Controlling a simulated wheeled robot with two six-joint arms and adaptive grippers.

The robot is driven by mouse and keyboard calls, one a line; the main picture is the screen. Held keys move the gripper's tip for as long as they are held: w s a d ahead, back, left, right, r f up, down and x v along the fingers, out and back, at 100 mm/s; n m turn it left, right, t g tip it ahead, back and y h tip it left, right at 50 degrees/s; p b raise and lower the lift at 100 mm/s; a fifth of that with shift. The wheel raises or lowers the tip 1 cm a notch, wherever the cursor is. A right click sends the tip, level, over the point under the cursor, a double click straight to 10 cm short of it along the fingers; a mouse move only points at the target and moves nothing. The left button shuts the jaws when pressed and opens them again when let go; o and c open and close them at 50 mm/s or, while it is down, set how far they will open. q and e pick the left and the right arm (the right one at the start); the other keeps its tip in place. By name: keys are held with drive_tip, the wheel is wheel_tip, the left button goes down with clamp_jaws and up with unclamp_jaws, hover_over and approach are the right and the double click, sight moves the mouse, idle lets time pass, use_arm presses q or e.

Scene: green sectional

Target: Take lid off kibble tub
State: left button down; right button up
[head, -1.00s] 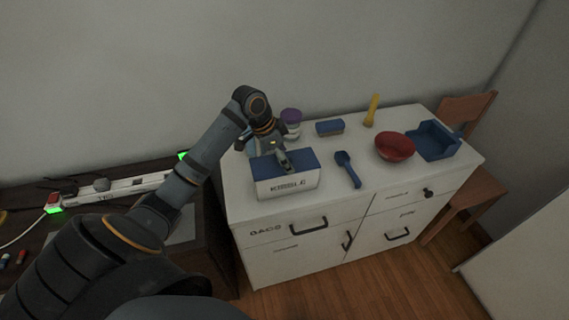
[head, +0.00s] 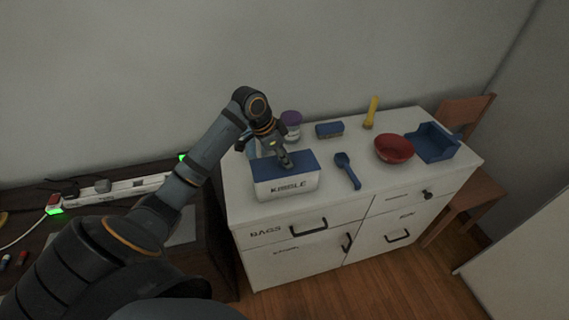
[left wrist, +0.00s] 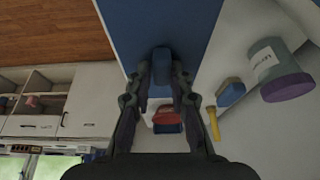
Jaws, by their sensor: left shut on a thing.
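The kibble tub (head: 289,188) is a white box marked KIBBLE, standing at the front left of the white cabinet top. Its blue lid (head: 304,161) looks seated on it; the lid also fills the top of the left wrist view (left wrist: 195,25). My left gripper (head: 286,160) is over the lid from behind. My right gripper is in neither view.
A blue scoop (head: 347,170) lies just right of the tub. A purple-capped jar (head: 291,126), blue block (head: 329,130), yellow object (head: 371,113), red bowl (head: 394,148) and blue open bin (head: 432,143) stand farther back or right. The wall is close behind.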

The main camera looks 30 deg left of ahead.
use_arm(q)
drive_tip(key=shift+s+f, duration=0.25)
drive_tip(key=shift+f, duration=0.3)
drive_tip(key=shift+w+a+r, duration=0.1)
drive_tip(key=shift+w+r, duration=0.1)
drive_tip(key=shift+r, duration=0.4)
drive_tip(key=shift+w+a+r, duration=0.1)
drive_tip(key=shift+w+r, duration=0.05)
drive_tip(key=shift+r, duration=0.4)
drive_tip(key=s+d+r+p, duration=0.6)
drive_tip(key=d+r+p, duration=0.4)
drive_tip(key=d+p, duration=0.2)
drive_tip(key=shift+s+d+r+p, duration=0.2)
drive_tip(key=shift+d+r+p, duration=0.15)
drive_tip(key=shift+r, duration=0.05)
